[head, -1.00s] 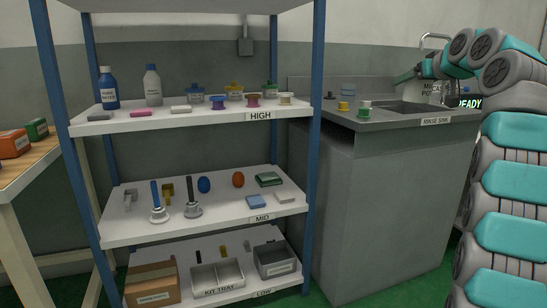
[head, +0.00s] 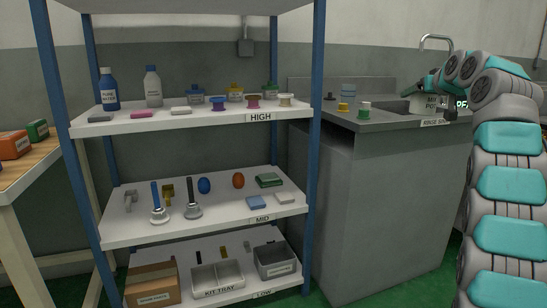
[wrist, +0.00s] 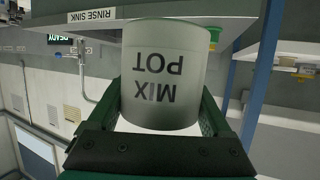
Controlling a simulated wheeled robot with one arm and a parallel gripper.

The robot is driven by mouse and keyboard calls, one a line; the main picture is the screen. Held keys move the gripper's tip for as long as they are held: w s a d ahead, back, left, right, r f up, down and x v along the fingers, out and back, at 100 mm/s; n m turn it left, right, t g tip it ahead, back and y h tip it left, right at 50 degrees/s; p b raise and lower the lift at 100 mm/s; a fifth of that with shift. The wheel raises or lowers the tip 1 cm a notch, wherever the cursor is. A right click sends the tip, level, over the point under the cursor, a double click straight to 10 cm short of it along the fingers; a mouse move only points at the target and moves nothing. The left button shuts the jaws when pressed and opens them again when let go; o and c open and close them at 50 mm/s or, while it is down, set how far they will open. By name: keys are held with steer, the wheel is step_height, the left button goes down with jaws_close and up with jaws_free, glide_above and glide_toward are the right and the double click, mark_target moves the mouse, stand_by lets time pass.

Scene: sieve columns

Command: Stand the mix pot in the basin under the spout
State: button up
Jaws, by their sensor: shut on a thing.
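The mix pot (head: 428,106) is a light grey cup with dark lettering. In the wrist view the pot (wrist: 164,70) appears upside down between the dark green fingers of my gripper (wrist: 168,98), which is shut on it. In the head view my gripper (head: 432,87) holds it at the front right of the sink counter. The basin (head: 395,106) shows as a dark recess left of the pot, partly hidden by it. The curved metal spout (head: 436,40) rises behind my arm. Whether the pot's base touches anything is unclear.
A yellow spool (head: 343,107), a green-and-white spool (head: 364,110) and a pale blue container (head: 348,91) stand on the counter left of the basin. The rinse sink label (head: 435,122) is on the counter's front edge. A loaded shelf rack (head: 200,125) stands at left.

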steer(key=shift+w+d+f, duration=0.15)
steer(key=shift+d+f, duration=0.05)
step_height(320, 180, down, 26)
steer(key=w+d+m+g+h+p, duration=0.1)
steer(key=w+d+m+h+p, duration=0.15)
steer(key=m+h, duration=0.2)
steer(key=s+a+f+n+y, duration=0.1)
steer(key=s+a+f+n, duration=0.15)
steer(key=a+f, duration=0.85)
steer(key=s+a+f+n+y, duration=0.1)
steer(key=s+a+f+y, duration=0.1)
steer(key=s+a, duration=0.3)
steer(key=s+a+f+n+t+y+p, duration=0.1)
steer(key=s+a+f, duration=0.4)
steer(key=a, duration=0.8)
steer(key=shift+s+a+y, duration=0.2)
steer(key=shift+a+y, duration=0.05)
steer(key=shift+y, duration=0.2)
